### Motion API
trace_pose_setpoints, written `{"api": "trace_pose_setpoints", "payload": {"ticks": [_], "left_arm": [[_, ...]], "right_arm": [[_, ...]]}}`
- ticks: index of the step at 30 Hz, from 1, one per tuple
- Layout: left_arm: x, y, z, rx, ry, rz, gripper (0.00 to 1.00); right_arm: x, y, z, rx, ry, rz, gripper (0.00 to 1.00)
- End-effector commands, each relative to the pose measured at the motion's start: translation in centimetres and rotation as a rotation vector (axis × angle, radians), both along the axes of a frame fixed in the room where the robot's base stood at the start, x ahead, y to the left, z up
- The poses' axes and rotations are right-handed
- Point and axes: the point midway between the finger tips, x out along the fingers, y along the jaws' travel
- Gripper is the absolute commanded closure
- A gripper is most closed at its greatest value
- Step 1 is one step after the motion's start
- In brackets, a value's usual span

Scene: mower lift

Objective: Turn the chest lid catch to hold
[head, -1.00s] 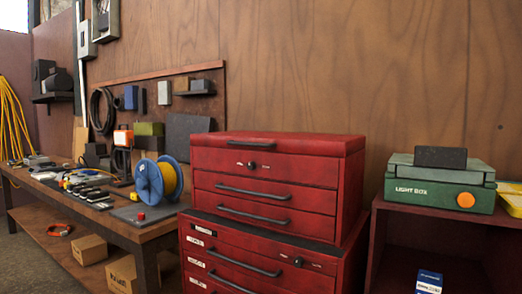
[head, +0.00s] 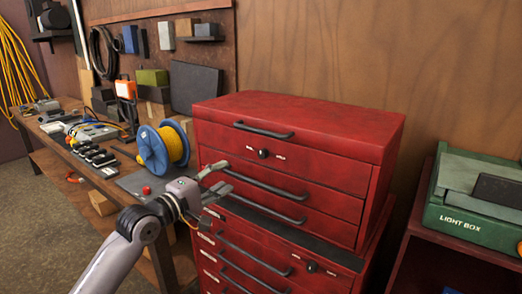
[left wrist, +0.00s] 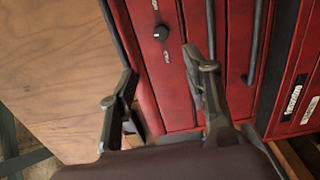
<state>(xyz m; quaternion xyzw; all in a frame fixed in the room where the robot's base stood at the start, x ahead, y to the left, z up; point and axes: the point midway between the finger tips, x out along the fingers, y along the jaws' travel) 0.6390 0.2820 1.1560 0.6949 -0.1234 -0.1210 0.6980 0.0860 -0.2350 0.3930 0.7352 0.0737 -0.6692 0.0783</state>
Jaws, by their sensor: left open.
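The red tool chest (head: 300,112) stands right of the bench in the head view. Its lid catch (head: 263,154) is a small black round knob high on the front, below the lid handle, with a pale mark on each side. The marks are too small to read. In the left wrist view the catch (left wrist: 161,32) shows beyond the fingers. My left gripper (head: 224,177) is open and empty, in front of the chest, left of and lower than the catch and apart from it. Its two fingers also show in the left wrist view (left wrist: 160,80). My right gripper is out of view.
A wooden bench (head: 105,185) on the left holds a blue cable reel (head: 153,150) and several small tools. A green light box (head: 470,200) sits on a red shelf at the right. Black drawer handles (head: 262,183) stick out from the chest front.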

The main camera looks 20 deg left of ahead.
Motion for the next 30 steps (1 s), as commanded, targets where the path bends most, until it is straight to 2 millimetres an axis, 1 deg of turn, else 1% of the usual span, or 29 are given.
{"api": "trace_pose_setpoints", "payload": {"ticks": [1, 9, 18, 24, 30], "left_arm": [[0.9, -0.4, 0.3, -0.003, -0.001, -0.001, 0.55], [6.4, -2.4, 0.3, 0.0, 0.0, -0.001, 0.55], [11.7, -4.4, 0.2, 0.002, 0.0, -0.001, 0.55], [13.9, -5.2, 0.0, 0.003, 0.002, -0.002, 0.55], [14.7, -5.5, 0.0, 0.004, 0.001, -0.001, 0.55]], "right_arm": [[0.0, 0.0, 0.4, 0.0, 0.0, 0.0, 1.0], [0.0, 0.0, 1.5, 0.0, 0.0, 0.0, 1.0], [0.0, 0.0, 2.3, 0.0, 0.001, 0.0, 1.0], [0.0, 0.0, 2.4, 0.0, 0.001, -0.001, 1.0], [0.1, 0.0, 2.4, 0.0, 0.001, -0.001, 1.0]]}}
